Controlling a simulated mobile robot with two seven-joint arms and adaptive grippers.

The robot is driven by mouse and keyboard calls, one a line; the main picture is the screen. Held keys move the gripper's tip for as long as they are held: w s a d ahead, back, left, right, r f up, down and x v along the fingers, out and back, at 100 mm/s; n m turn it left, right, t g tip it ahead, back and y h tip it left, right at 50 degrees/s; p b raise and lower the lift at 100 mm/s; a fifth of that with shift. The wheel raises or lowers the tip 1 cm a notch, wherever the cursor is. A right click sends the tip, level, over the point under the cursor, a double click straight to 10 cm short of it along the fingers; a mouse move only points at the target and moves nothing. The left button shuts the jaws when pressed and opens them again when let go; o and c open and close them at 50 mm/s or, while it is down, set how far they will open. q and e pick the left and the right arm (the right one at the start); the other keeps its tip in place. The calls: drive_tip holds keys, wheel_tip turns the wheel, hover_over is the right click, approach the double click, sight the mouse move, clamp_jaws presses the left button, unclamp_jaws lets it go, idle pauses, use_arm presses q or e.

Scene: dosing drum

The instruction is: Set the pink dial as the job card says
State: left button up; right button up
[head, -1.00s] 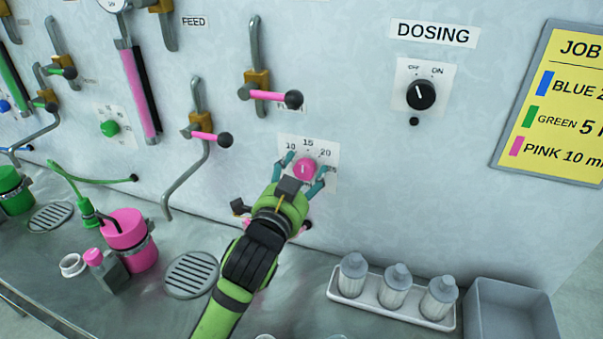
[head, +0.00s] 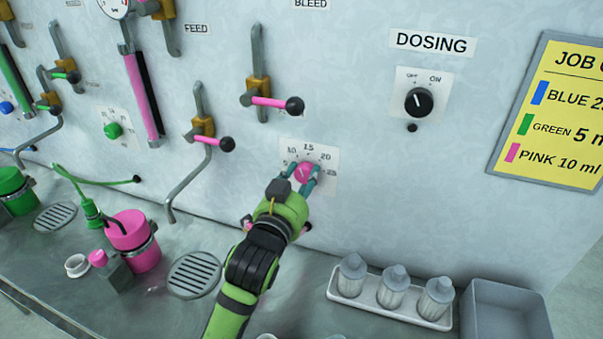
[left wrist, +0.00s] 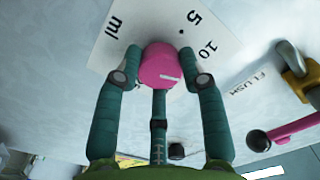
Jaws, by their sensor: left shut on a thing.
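The pink dial (head: 306,172) is on the wall on a white scale plate (head: 327,157) with marks including 10, 15 and 20. My left gripper (head: 305,175) has its teal fingers shut on the dial from both sides. The left wrist view shows the dial (left wrist: 160,66) between the fingertips, with a white mark on its face; I cannot read its exact setting. The numbers 5 and 10 show beside it there. The yellow job card (head: 560,115), cut off at the right edge, reads PINK 10 ml. My right gripper is not in view.
Pink-handled levers (head: 268,102) with dark knobs stick out above and left of the dial. A DOSING switch (head: 418,102) is to the right. Below are a tray of bottles (head: 345,298), a grey bin (head: 508,290) and a pink pot (head: 135,250).

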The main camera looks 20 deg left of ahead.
use_arm(q)
drive_tip(key=n, duration=0.1)
drive_tip(key=n+p, duration=0.1)
drive_tip(key=n, duration=0.1)
drive_tip(key=n+p, duration=0.1)
drive_tip(key=shift+r+n, duration=0.25)
drive_tip(key=shift+n, duration=0.15)
drive_tip(key=shift+p, duration=0.3)
drive_tip(key=o, duration=1.1)
drive_tip(key=shift+o, duration=0.2)
drive_tip(key=shift+f, duration=0.15)
drive_tip(key=s, duration=0.7)
drive_tip(key=shift+s+a, duration=0.15)
drive_tip(key=shift+s, duration=0.05)
drive_tip(key=shift+s, duration=0.1)
